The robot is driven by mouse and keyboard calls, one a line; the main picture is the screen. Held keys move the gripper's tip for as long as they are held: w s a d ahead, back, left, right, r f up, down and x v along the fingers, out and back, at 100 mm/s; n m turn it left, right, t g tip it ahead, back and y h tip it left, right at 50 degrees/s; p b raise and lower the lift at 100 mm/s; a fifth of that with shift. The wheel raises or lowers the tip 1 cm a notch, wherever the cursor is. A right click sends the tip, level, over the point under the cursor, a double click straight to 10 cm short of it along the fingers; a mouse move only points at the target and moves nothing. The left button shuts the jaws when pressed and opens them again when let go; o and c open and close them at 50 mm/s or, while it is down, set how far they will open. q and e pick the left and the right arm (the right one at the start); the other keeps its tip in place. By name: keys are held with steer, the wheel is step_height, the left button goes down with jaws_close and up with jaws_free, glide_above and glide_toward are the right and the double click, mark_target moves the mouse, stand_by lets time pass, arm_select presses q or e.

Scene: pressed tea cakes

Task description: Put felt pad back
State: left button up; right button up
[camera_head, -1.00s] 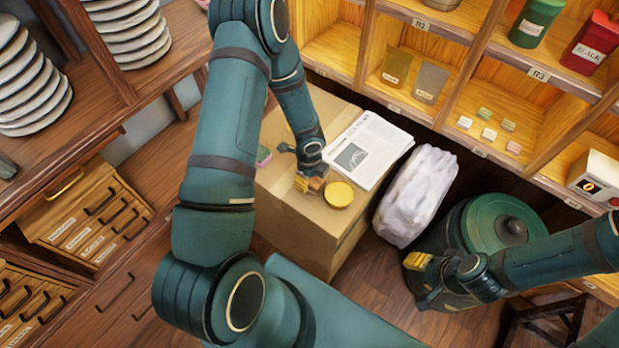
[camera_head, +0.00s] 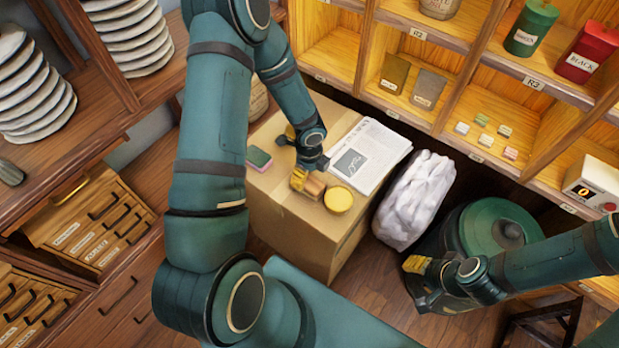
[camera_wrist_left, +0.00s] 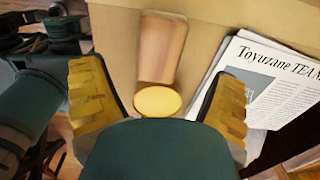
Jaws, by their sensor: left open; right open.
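No thing in view is surely the felt pad; a small green-and-pink pad-like block (camera_head: 259,159) lies on the left of the cardboard box (camera_head: 318,242). My left gripper (camera_head: 294,157) is open, low over the box top. Close to it are a reddish-brown block (camera_head: 314,187) and a round yellow piece (camera_head: 338,199). In the left wrist view a brown long piece (camera_wrist_left: 162,50) and a yellow disc (camera_wrist_left: 158,101) show between the open fingers, with nothing gripped. My right gripper (camera_head: 417,264) is open at the lower right, beside the green drum; its fingers are partly hidden.
A printed newspaper (camera_head: 381,142) lies on the box's right side. A white bag (camera_head: 412,205) and a green lidded drum (camera_head: 500,228) stand right of the box. Shelves with tins and packets fill the back right; drawers (camera_head: 95,225) and stacked plates (camera_head: 35,95) stand left.

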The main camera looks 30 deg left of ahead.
mark_target(310, 183)
arm_select(q)
step_height(310, 183, up, 6)
steer(key=p, duration=0.2)
steer(key=s+d+f+n+h, duration=0.1)
steer(key=s+d+n+h, duration=0.1)
steer(key=s+d+n, duration=0.3)
steer(key=s+d+f+n+t+h, duration=0.1)
steer(key=s+d+n, duration=0.4)
steer(key=d+n, duration=0.7)
steer(key=f+n, duration=0.1)
steer(key=n, duration=0.2)
steer(key=shift+d+n+t+h, duration=0.3)
steer(key=shift+d+n+h, duration=0.05)
steer(key=shift+n+h, duration=0.05)
steer(key=shift+a, duration=0.1)
